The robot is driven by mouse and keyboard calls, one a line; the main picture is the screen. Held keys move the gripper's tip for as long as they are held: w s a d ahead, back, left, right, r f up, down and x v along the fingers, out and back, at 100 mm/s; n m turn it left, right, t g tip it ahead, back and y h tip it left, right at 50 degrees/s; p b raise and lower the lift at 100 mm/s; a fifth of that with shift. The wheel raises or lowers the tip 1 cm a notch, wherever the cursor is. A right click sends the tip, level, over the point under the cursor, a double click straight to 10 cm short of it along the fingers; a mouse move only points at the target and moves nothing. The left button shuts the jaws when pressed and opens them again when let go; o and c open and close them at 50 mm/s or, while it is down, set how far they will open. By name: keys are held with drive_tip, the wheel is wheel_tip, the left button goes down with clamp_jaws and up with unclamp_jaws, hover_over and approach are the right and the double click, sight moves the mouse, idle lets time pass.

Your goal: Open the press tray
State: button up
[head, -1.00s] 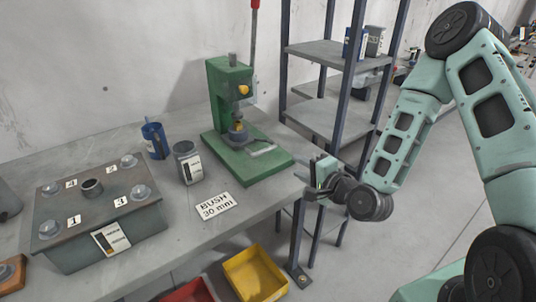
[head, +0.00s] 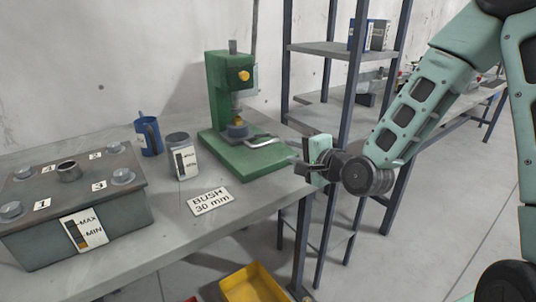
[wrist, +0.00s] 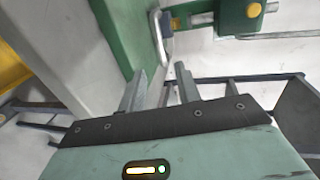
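The green press (head: 231,95) stands at the right end of the grey workbench. A silver bent handle (head: 262,143) sticks out at the right side of its base, and it also shows in the wrist view (wrist: 161,38). I cannot make out the tray itself apart from this handle. My gripper (head: 300,164) is just right of the handle, past the bench end, with its fingers pointing toward the press. In the wrist view my gripper (wrist: 160,75) has its two fingers apart with nothing between them. The handle is ahead of the fingertips, not visibly touching them.
A grey jar (head: 183,158), a blue mug (head: 149,138) and a "BUSH 30 mm" sign (head: 211,201) are on the bench left of the press. A bolted box (head: 80,205) is further left. A shelf rack (head: 320,50) stands behind my gripper. A yellow bin (head: 255,285) is below.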

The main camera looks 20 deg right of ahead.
sight(269, 143)
drive_tip(key=p+x, duration=0.1)
drive_tip(key=x, duration=1)
drive_tip(key=shift+w+a+f, duration=0.1)
drive_tip(key=shift+w, duration=0.2)
